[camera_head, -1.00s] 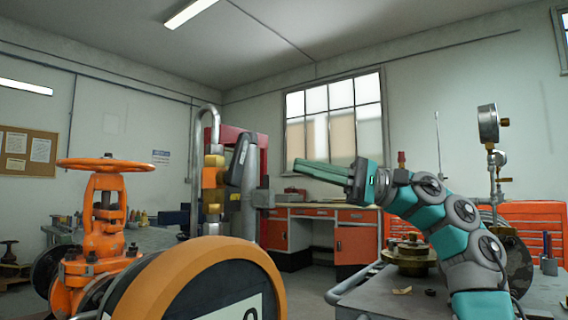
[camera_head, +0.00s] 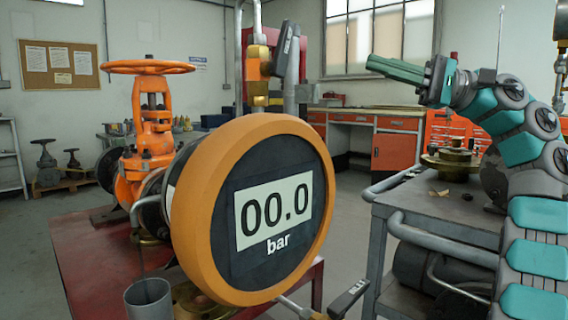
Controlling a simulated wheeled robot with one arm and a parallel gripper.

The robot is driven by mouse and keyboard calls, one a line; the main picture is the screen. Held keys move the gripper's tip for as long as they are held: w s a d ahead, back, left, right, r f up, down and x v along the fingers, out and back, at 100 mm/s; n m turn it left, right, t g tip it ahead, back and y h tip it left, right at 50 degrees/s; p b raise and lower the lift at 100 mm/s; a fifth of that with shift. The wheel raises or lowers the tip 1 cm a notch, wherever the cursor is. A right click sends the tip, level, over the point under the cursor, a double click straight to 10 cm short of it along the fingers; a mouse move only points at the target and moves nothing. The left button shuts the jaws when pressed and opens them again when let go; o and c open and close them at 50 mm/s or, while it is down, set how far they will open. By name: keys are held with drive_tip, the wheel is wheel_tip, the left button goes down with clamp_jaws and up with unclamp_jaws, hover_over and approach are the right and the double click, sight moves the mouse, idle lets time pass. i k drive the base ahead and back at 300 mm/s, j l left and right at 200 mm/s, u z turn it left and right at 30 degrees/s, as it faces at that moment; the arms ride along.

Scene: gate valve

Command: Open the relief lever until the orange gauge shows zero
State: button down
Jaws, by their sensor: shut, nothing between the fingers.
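The orange-rimmed gauge (camera_head: 262,212) fills the middle of the view, and its display reads 00.0 bar. A dark lever handle with lettering (camera_head: 284,48) stands steeply tilted on the brass valve (camera_head: 257,70) behind the gauge. A second dark lever with lettering (camera_head: 348,299) sits low, right of the gauge, on a brass fitting. I cannot tell for sure which is the relief lever. My gripper (camera_head: 370,63) is shut and empty, raised at upper right, pointing left and apart from both levers.
An orange gate valve with a handwheel (camera_head: 148,67) stands on the red table (camera_head: 105,262) at left. A grey cart (camera_head: 425,205) with a flange (camera_head: 450,163) stands at right below my arm. A grey cup (camera_head: 149,299) is at front left. Open floor lies behind.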

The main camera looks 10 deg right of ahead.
sight(278, 67)
drive_tip(key=k+j, duration=0.15)
drive_tip(key=k, duration=0.35)
drive_tip(key=k+j, duration=0.1)
drive_tip(key=k, duration=0.35)
